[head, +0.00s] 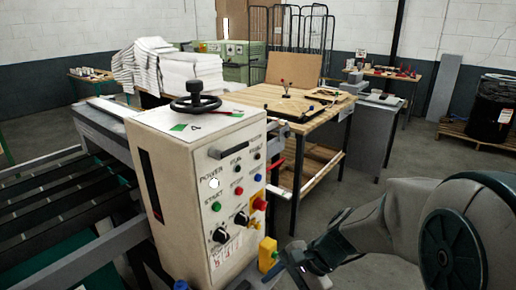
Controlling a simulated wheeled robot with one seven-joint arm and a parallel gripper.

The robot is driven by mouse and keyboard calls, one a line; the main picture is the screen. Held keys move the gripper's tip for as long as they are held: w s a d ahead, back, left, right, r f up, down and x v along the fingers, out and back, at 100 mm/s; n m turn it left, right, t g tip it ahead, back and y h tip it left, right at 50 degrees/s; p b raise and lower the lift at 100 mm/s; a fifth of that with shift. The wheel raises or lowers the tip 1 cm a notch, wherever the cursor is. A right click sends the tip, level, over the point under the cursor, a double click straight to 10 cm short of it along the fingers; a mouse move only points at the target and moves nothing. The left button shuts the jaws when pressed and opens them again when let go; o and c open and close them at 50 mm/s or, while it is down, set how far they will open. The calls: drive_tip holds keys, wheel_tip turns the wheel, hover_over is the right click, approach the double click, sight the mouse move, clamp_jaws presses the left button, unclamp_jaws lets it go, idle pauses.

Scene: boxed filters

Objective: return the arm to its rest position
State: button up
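My grey arm comes in from the lower right of the head view. Its big round joint fills the right corner and the forearm reaches left. My gripper (294,262) is at the bottom centre, just right of the white control cabinet (205,195). It is small, dark and partly turned away, so its fingers do not show clearly. I see no object clearly held in it.
The cabinet carries buttons, knobs and a black handwheel (196,102); a yellow block (267,254) sits at its lower right, close to my gripper. Behind stand a wooden workbench (262,96) and a grey cabinet (374,135). Open floor (410,160) lies to the right.

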drive_tip(key=s+d+r+n+t+h, duration=0.4)
drive_tip(key=s+d+r+n+h, duration=0.2)
drive_tip(key=d+n, duration=0.4)
drive_tip(key=shift+s+d+r+n+h, duration=0.2)
drive_tip(key=shift+r+n+h, duration=0.3)
drive_tip(key=shift+r+h, duration=0.3)
drive_tip(key=c, duration=0.4)
drive_tip(key=shift+a, duration=0.1)
